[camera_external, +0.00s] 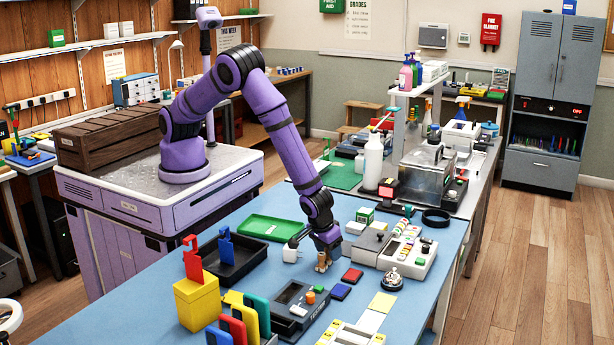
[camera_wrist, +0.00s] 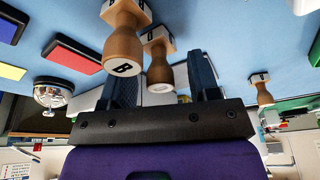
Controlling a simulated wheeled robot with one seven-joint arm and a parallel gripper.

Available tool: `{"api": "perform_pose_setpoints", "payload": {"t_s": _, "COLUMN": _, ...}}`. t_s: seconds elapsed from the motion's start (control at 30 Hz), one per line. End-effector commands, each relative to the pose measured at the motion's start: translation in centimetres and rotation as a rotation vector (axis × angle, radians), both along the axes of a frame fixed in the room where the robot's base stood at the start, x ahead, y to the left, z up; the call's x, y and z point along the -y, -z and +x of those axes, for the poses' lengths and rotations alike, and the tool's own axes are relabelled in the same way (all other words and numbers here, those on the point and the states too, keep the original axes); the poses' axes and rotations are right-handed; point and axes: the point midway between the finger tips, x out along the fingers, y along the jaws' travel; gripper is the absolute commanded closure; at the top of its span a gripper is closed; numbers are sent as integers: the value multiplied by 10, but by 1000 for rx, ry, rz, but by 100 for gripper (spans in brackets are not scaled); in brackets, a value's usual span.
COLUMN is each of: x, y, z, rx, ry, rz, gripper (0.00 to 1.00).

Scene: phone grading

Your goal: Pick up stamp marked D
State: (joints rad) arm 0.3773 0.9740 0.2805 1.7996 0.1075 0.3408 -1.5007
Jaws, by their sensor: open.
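My gripper (camera_external: 326,250) points down over the blue table in the external view. In the wrist view my open gripper (camera_wrist: 160,72) shows two dark fingers. A wooden stamp (camera_wrist: 157,52) with a white base stands in the gap between them; its letter is not clear. A nearer wooden stamp (camera_wrist: 122,42), with a letter like B on its knob, stands just left of it, by the left finger. A third wooden stamp (camera_wrist: 264,92) stands apart at the right, its letter too small to read. In the external view wooden stamps (camera_external: 321,263) show partly under my gripper, letters unreadable.
Red (camera_external: 352,275) and blue (camera_external: 341,291) ink pads and a desk bell (camera_external: 392,280) lie right of my gripper. A grey-white keyed device (camera_external: 418,262) is beyond them. A green tray (camera_external: 268,227) and black tray (camera_external: 247,262) lie left. A dark tester (camera_external: 298,298) stands in front.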

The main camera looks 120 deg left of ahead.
Motion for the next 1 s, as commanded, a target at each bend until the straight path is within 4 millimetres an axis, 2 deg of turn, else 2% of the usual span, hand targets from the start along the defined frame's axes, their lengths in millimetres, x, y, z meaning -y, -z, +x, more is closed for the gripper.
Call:
{"api": "perform_pose_setpoints", "payload": {"t_s": 0.03, "x": 0, "y": 0, "z": 0, "rx": 0, "ry": 0, "rz": 0, "gripper": 51}}
{"api": "perform_pose_setpoints", "payload": {"t_s": 0.23, "x": 0, "y": 0, "z": 0, "rx": -1, "ry": 0, "rz": 0, "gripper": 97}}
{"api": "perform_pose_setpoints", "payload": {"t_s": 0.63, "x": 0, "y": -4, "z": 0, "rx": 0, "ry": -1, "rz": 0, "gripper": 97}}
{"api": "perform_pose_setpoints", "payload": {"t_s": 0.77, "x": 0, "y": -14, "z": 0, "rx": 0, "ry": -2, "rz": 0, "gripper": 97}}
{"api": "perform_pose_setpoints", "payload": {"t_s": 0.93, "x": 0, "y": -38, "z": 0, "rx": 2, "ry": -1, "rz": -1, "gripper": 97}}
{"api": "perform_pose_setpoints", "payload": {"t_s": 1.0, "x": -2, "y": -38, "z": -16, "rx": -3, "ry": -2, "rz": 0, "gripper": 97}}
